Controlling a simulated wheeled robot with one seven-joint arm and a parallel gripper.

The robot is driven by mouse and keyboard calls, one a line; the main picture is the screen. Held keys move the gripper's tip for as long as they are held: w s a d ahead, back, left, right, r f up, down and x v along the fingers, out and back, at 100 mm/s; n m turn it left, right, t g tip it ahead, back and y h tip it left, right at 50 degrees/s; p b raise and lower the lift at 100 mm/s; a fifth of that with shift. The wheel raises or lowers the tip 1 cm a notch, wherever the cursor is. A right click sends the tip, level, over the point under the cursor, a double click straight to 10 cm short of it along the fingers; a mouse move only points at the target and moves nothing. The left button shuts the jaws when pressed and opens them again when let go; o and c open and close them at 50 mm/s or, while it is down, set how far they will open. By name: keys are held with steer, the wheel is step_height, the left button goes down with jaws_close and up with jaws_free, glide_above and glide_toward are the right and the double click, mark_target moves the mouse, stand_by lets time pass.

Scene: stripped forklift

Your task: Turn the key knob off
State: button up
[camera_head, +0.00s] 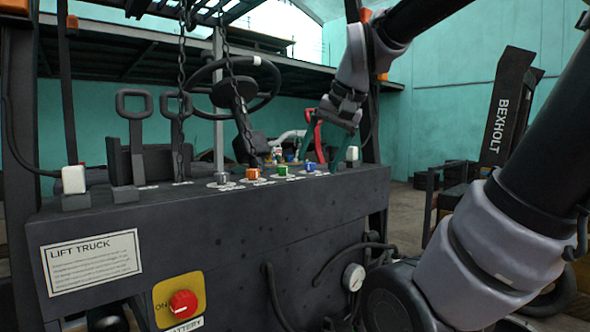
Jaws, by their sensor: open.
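A row of small knobs sits on top of the dark truck panel: a grey one (222,180), an orange one (252,174), a green one (282,171) and a blue one (310,167). Their labels are too small to read, so I cannot tell which is the key knob. A red round knob (183,303) sits on a yellow plate marked ON and BATTERY on the panel's front. My gripper (324,158) points down above the right end of the row, near the blue knob. Its fingers are apart, and I see nothing between them.
A steering wheel (233,84) and hanging chains (181,95) stand behind and over the panel. Two dark lever handles (134,104) rise at left. White-capped switches (74,179) sit at both panel ends.

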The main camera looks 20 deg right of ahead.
steer(key=w+d+r+m+g+h, duration=0.1)
steer(key=w+d+r+m+g, duration=0.15)
steer(key=w, duration=0.45)
steer(key=w+d+r+m+g+h, duration=0.1)
steer(key=w+d+m, duration=0.15)
steer(key=w, duration=0.45)
steer(key=m+g+h, duration=0.2)
steer(key=m+h, duration=0.3)
steer(key=m, duration=0.1)
glide_toward(310, 167)
steer(key=d+f, duration=0.1)
steer(key=f, duration=0.1)
steer(key=w+d+f, duration=0.1)
steer(key=f, duration=0.1)
steer(key=w+d+f, duration=0.1)
steer(key=d+f, duration=0.1)
steer(key=shift+d+f, duration=0.15)
steer(key=shift+f, duration=0.25)
jaws_close()
